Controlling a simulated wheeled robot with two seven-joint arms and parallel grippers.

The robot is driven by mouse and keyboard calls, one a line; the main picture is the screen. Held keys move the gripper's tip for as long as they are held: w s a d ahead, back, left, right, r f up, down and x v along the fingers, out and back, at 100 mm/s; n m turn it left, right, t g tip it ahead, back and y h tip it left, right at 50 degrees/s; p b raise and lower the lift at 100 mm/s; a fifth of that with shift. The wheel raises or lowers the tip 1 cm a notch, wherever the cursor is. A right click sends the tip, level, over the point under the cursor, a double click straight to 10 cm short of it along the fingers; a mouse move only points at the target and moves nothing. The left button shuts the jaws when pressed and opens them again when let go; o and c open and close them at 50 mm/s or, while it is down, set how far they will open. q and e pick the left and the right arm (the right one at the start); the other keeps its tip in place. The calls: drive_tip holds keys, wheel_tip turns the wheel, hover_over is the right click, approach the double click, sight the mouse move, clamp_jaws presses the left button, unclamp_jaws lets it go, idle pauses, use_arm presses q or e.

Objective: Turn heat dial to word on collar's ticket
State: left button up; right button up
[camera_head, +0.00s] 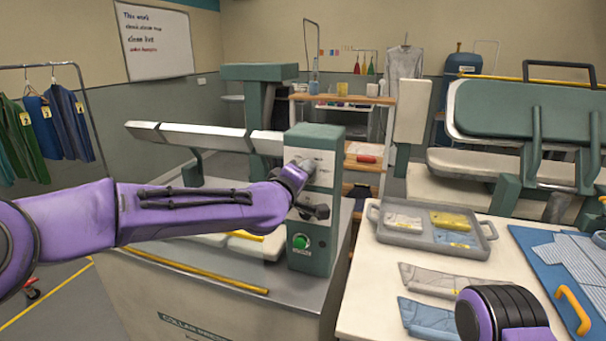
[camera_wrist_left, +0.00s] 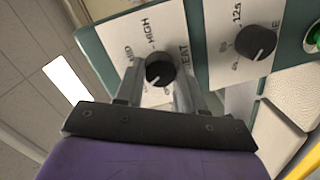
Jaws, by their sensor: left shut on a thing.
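The heat dial (camera_wrist_left: 159,68) is a round black knob on a white plate, with HIGH, HEAT and a partly hidden word printed around it in the left wrist view. My left gripper (camera_wrist_left: 158,84) is shut on this knob, one finger on each side. Where the dial points is not clear. In the head view my left gripper (camera_head: 303,172) reaches the upper part of the green control box (camera_head: 317,240) and covers the dial. Pale collars (camera_head: 440,281) lie on the white table; no ticket word is legible. My right gripper is out of view; only part of my right arm shows.
A second black dial (camera_wrist_left: 256,42), marked 12s, sits beside the heat dial. A green button (camera_head: 301,241) is below on the box. A grey tray (camera_head: 377,228) holds folded pieces, and a blue board (camera_head: 540,270) lies at right. A garment rail (camera_head: 92,125) stands at left.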

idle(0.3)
use_arm(q)
drive_tip(key=o, duration=1)
drive_tip(key=shift+o, duration=0.2)
drive_tip(key=f+b+v, duration=0.1)
drive_tip(key=b+v, duration=0.2)
drive_tip(key=v, duration=0.7)
drive_tip(key=shift+s+r+b, duration=0.25)
drive_tip(key=shift+r+b, duration=0.05)
drive_tip(key=shift+r, duration=0.15)
